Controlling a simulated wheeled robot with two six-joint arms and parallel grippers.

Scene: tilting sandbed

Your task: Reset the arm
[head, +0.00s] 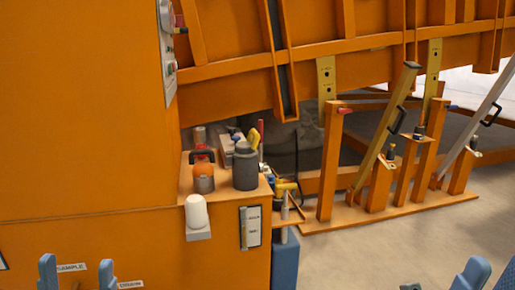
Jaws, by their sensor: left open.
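My left gripper (78,272) shows at the bottom left as two upright blue fingers set well apart. It is open, with nothing seen between the fingertips. It is in front of the lower orange cabinet face (150,240), and its arm is cut off by the frame. At the bottom right, blue parts (472,274) that look like my right gripper reach into the picture. Only a little of them shows, so I cannot tell their opening.
An orange ledge (218,189) holds a dark grey canister (245,168) and an orange-and-grey item (204,177). A white rounded fitting (197,214) juts from its front. An orange frame (325,200) with slanted struts stands right. Pale floor (370,255) is open in front.

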